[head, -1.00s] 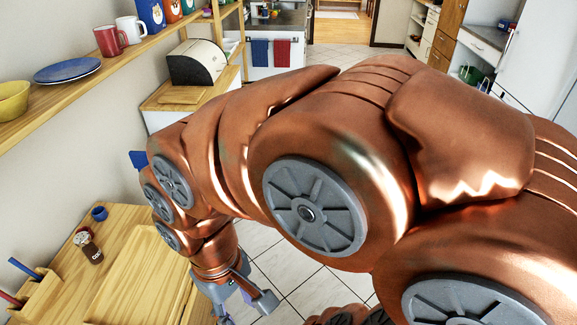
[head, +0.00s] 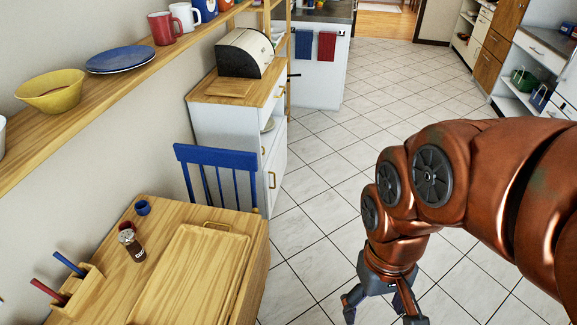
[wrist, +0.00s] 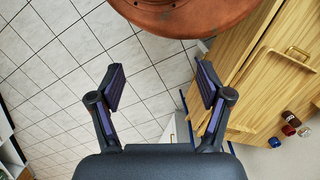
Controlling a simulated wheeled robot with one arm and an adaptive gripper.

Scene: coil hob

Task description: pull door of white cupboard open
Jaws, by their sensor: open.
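A white cupboard (head: 222,130) with a wooden top stands against the left wall in the head view, behind the blue chair. Its front faces right, with small yellowish handles. A lower white door (head: 279,165) has an upright handle (head: 272,180) and looks shut. My gripper (head: 383,312) points down over the tiled floor, right of the cupboard and well apart from it. In the wrist view my gripper (wrist: 160,84) is open, with nothing between its fingers.
A wooden table (head: 252,262) with a tray, a pen holder and a jar is at lower left. A blue chair (head: 215,170) stands between table and cupboard. A bread box (head: 244,53) sits on the cupboard. A wall shelf (head: 105,85) runs above. The tiled floor (head: 335,165) is clear.

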